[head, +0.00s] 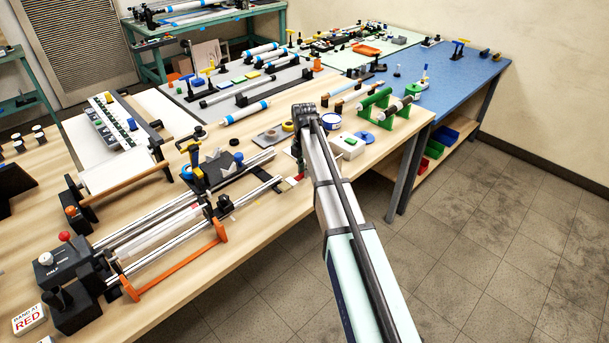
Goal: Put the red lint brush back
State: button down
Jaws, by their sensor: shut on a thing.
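My gripper (299,168) points down at the front edge of the wooden bench, right of the roller rig, and is partly hidden by my own arm. Its jaws are shut. A small red piece, which looks like the red lint brush (292,180), shows right at the fingertips, low over the bench edge. It is too small to tell its tilt or whether it touches the bench.
The rig with steel rails (160,232) and an orange bracket (178,262) stands left of my gripper. A white box with a green button (347,145), a blue-rimmed tin (331,121) and a green roller stand (375,103) stand to the right. Floor is clear in front.

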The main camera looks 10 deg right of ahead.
jog(key=shift+f, duration=1.5)
jog(key=shift+f, duration=0.15)
jog(key=c, duration=1.1)
grip_release()
jog(key=shift+o, duration=0.2)
notch_tip(320, 180, up, 12)
jog(key=b, duration=0.2)
